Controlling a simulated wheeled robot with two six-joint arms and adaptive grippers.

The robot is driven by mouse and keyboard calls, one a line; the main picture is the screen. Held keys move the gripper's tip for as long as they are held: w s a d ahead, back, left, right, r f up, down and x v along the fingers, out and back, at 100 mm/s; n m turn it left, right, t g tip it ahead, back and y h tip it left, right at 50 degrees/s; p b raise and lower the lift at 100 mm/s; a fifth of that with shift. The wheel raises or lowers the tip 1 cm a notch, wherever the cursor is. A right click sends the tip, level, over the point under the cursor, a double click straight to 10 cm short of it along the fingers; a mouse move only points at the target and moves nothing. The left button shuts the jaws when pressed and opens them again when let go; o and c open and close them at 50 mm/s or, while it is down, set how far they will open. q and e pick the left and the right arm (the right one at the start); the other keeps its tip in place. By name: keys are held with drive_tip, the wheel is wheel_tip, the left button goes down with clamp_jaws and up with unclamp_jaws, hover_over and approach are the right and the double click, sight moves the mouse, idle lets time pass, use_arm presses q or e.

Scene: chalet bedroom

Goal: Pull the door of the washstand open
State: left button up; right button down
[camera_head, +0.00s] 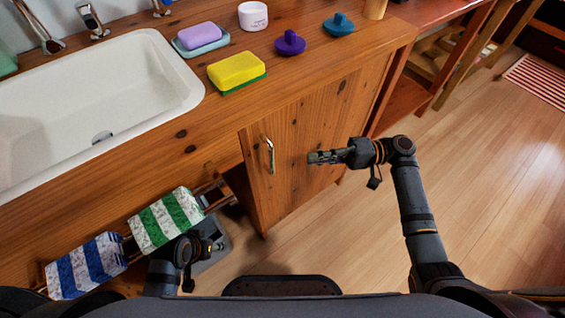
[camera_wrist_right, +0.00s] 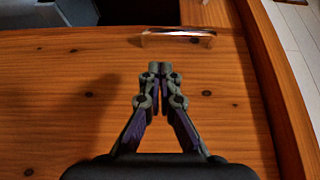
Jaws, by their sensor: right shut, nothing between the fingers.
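The washstand (camera_head: 60,178) is brown wood with a white basin. Its wooden door (camera_head: 305,125) is at the right part of the front and looks shut. A metal bar handle (camera_head: 268,155) stands upright near the door's left edge; it also shows in the right wrist view (camera_wrist_right: 178,34), beyond the fingertips. My right gripper (camera_head: 311,158) is in front of the door, right of the handle, pointing toward it. Its fingers (camera_wrist_right: 160,68) are together, empty, and apart from the handle. My left gripper (camera_head: 212,246) is low at the left, partly seen by the towels; its fingers are unclear.
A green-striped towel (camera_head: 166,220) and a blue-striped towel (camera_head: 86,266) hang on a rail at the left. A yellow sponge (camera_head: 236,71), a soap dish (camera_head: 200,38) and stoppers (camera_head: 289,43) sit on top. Wooden floor (camera_head: 480,180) to the right is clear.

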drive_tip(key=b, duration=0.1)
approach(257, 164)
drive_tip(key=a, duration=0.4)
drive_tip(key=shift+s+a, duration=0.2)
drive_tip(key=shift+a, duration=0.1)
